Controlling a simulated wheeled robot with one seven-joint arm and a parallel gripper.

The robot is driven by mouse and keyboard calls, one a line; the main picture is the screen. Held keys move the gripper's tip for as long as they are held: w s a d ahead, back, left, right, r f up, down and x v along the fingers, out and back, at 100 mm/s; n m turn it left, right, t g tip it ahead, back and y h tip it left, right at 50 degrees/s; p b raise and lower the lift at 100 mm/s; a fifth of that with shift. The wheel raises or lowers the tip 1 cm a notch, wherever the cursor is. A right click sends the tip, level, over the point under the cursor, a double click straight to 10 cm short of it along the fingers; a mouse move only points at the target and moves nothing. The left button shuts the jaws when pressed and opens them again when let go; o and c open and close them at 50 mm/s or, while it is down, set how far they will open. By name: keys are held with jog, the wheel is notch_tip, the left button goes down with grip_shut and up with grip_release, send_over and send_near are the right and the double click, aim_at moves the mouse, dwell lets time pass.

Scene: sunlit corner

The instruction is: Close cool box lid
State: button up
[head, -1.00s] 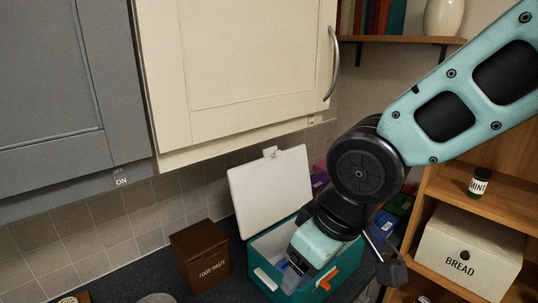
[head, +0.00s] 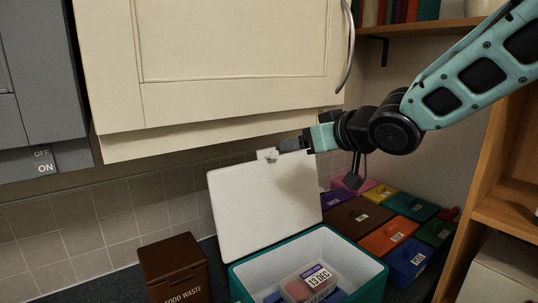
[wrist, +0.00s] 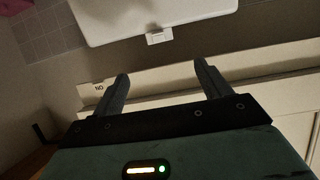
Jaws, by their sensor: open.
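The cool box (head: 325,247) is teal with a white inside and stands on the dark counter. Its white lid (head: 262,205) is raised and leans back, open, with a small white latch (head: 267,154) on its top edge. My gripper (head: 283,146) is at the lid's top edge, close to the latch; whether it touches cannot be told. In the wrist view my gripper (wrist: 164,85) is open with nothing between its fingers, and the lid (wrist: 150,18) with its latch (wrist: 159,38) lies beyond the fingertips.
A cream wall cupboard (head: 210,60) hangs just above my gripper and the lid. A brown food waste box (head: 173,268) stands to the left. Several coloured boxes (head: 388,236) stand at the right. A clear labelled tub (head: 307,284) lies inside the cool box. A wooden shelf unit (head: 508,207) is far right.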

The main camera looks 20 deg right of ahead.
aim_at(267, 151)
jog(key=p+x, duration=0.2)
jog(key=x, duration=1.3)
jog(key=shift+w+f, duration=0.3)
